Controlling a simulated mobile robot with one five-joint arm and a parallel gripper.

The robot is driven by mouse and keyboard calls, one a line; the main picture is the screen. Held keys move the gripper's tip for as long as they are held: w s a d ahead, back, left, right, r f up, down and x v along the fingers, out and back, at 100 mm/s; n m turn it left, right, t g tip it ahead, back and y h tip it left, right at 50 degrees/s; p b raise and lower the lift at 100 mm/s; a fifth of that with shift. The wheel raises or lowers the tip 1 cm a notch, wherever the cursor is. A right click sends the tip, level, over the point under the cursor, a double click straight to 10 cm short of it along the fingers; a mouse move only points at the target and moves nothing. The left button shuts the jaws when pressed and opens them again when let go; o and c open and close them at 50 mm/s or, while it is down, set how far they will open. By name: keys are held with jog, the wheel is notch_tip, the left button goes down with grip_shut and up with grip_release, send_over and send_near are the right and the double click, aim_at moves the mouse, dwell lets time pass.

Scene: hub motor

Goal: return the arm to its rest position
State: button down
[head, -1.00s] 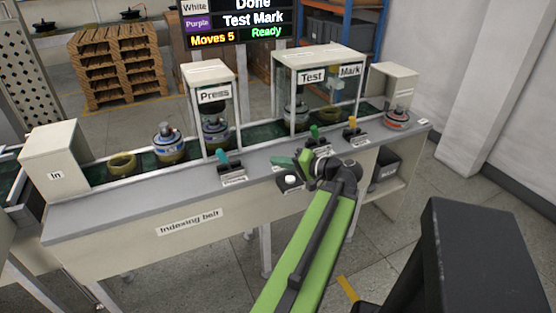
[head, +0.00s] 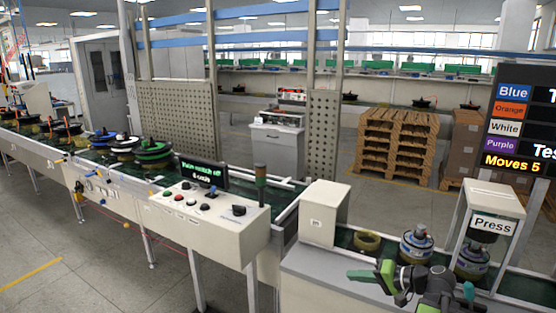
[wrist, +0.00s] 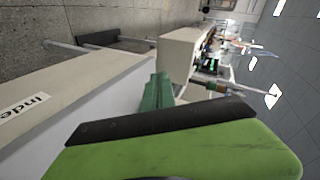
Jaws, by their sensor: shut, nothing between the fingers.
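My gripper (head: 372,275) shows at the lower right of the head view, its green fingers pointing left, shut and empty. It appears in front of the near ledge of the indexing belt (head: 310,268); its exact height above the ledge is hard to tell. In the wrist view my shut green fingers (wrist: 156,95) point toward the belt's pale body and its ledge, with nothing held. The rest of my arm is mostly cut off by the bottom edge of the head view.
On the belt stand an olive ring (head: 367,241), a blue-topped hub motor (head: 416,244) and the Press housing (head: 493,224). A control box (head: 215,222) with buttons stands left of the belt. Open floor (head: 75,250) lies at the lower left. Pallets (head: 395,145) stand behind.

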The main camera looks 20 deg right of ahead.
jog(key=w+a+f+n+g+p, duration=0.1)
jog(key=w+a+f+n+g, duration=0.15)
jog(key=a, duration=0.85)
jog(key=w+a+f+n+g+p, duration=0.15)
jog(key=a+g, duration=0.25)
jog(key=a, duration=0.7)
jog(key=s+a+f+n+g+h+p, duration=0.1)
jog(key=s+a+f+n+g+h, duration=0.1)
jog(key=a, duration=0.4)
jog(key=s+a+f+n+g+h+p, duration=0.1)
jog(key=a+f+n+g+h, duration=0.1)
jog(key=a, duration=0.4)
jog(key=s+d+f+m+h, duration=0.1)
jog(key=d+h, duration=0.3)
jog(key=d, duration=0.3)
jog(key=shift+s+d+f, duration=0.2)
jog(key=shift+s, duration=0.05)
